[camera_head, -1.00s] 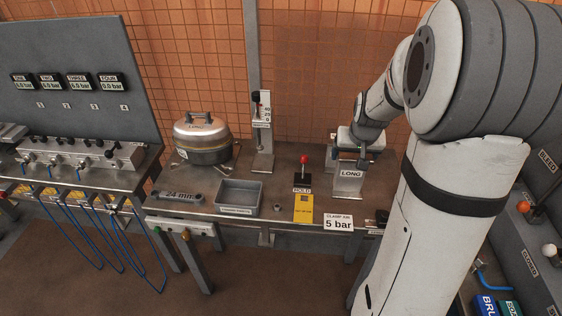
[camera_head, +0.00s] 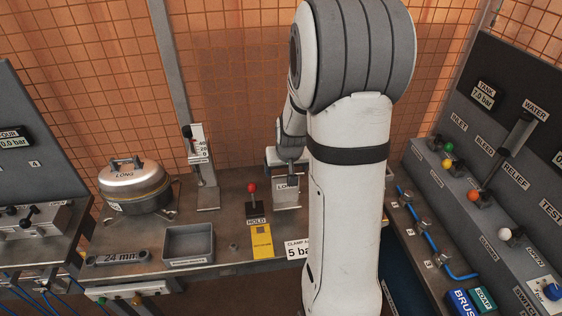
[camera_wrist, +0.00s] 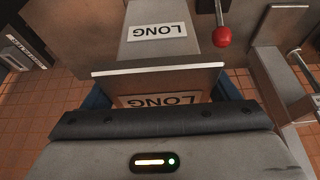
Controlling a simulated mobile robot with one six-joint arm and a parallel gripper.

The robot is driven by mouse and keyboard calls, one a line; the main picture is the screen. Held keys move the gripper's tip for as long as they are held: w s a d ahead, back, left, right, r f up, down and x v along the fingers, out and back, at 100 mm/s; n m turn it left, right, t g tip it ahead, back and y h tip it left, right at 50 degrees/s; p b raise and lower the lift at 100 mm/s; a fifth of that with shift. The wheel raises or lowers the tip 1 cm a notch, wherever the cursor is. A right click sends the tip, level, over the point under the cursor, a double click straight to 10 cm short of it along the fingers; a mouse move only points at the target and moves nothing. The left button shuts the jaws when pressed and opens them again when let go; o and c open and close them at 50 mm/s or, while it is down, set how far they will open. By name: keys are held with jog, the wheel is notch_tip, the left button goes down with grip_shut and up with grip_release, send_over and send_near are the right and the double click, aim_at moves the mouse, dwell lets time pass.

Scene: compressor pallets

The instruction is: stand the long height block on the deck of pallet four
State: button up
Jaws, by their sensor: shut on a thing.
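The long height block (camera_head: 286,199) is a grey metal piece with a white LONG label, at the back right of the bench. My gripper (camera_head: 287,163) is shut on its upper part from above. In the wrist view my gripper (camera_wrist: 160,98) has a blue pad on each side of a grey plate (camera_wrist: 160,82) with a LONG label. A second LONG label shows beyond on a grey surface (camera_wrist: 155,50); I cannot tell whether that is the same piece. Whether the block touches the bench is unclear. I cannot make out pallet four's deck; a FOUR gauge (camera_head: 12,137) shows at the left edge.
A red-knobbed HOLD lever (camera_head: 252,188) stands just left of the block, and a scale post (camera_head: 202,172) farther left. A lidded metal pot (camera_head: 135,187), a grey tray (camera_head: 188,243) and a 24 mm spanner (camera_head: 117,258) are on the bench. A valve panel (camera_head: 490,185) stands right.

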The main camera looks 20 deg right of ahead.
aim_at(285, 183)
jog(key=shift+f, duration=2.35)
jog(key=o, duration=2)
jog(key=shift+s, duration=0.1)
jog(key=shift+c, duration=0.2)
jog(key=shift+r, duration=0.1)
